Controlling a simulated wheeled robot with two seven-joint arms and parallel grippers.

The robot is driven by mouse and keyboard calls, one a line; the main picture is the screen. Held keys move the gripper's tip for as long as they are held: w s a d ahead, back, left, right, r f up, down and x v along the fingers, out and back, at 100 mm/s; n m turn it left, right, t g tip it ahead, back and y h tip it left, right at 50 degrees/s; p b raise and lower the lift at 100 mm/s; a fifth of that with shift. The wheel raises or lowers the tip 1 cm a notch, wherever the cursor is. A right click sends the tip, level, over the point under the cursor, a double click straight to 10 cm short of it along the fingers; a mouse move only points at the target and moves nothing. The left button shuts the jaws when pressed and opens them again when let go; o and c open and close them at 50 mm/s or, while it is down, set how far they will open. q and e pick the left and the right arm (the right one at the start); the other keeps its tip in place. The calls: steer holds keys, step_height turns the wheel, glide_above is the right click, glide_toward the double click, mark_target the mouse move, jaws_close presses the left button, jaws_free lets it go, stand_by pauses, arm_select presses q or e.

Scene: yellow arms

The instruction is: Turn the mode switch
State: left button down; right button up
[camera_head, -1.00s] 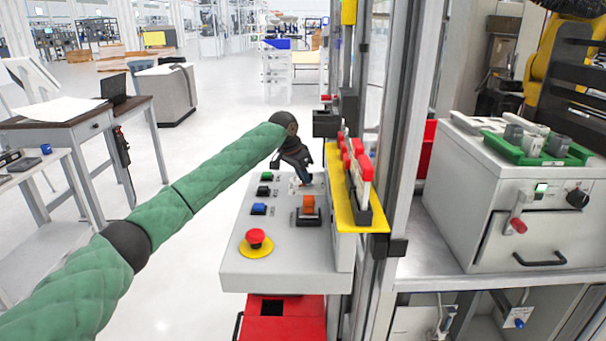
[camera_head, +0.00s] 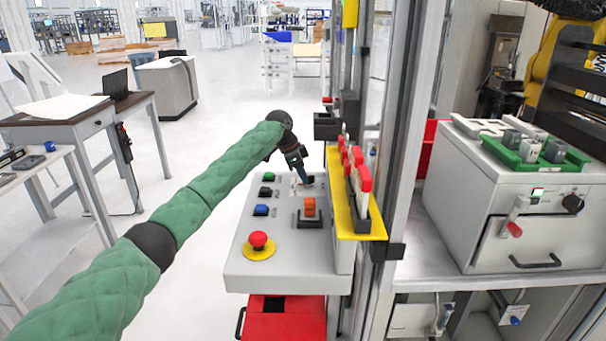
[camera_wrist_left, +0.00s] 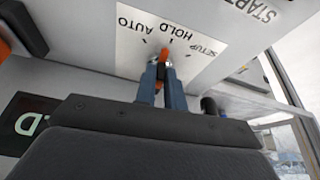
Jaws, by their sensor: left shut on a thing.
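The mode switch (camera_wrist_left: 164,54) shows in the left wrist view as a small orange-red tip between my fingertips. It sits on a white label plate (camera_wrist_left: 205,32) marked AUTO, HOLD and SETUP. Its tip points roughly toward the HOLD mark; the rest of it is hidden by the fingers. My left gripper (camera_wrist_left: 163,64) is shut on the switch. In the head view my left gripper (camera_head: 304,179) comes down on the far end of the grey control panel (camera_head: 250,272) and covers the switch there. My right gripper is in neither view.
The panel also bears a red emergency stop button (camera_head: 258,240), an orange rocker switch (camera_head: 309,207), and green, black and blue buttons (camera_head: 261,210). A yellow bracket with red-topped switches (camera_head: 357,205) stands close on the right, beside a metal post (camera_head: 408,130).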

arm_select(q)
steer(key=shift+w+m, duration=0.15)
steer(key=shift+m, duration=0.35)
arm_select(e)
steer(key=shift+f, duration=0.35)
arm_select(q)
steer(key=c, duration=1.5)
jaws_free()
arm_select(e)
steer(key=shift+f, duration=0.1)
arm_select(q)
steer(key=shift+r, duration=0.1)
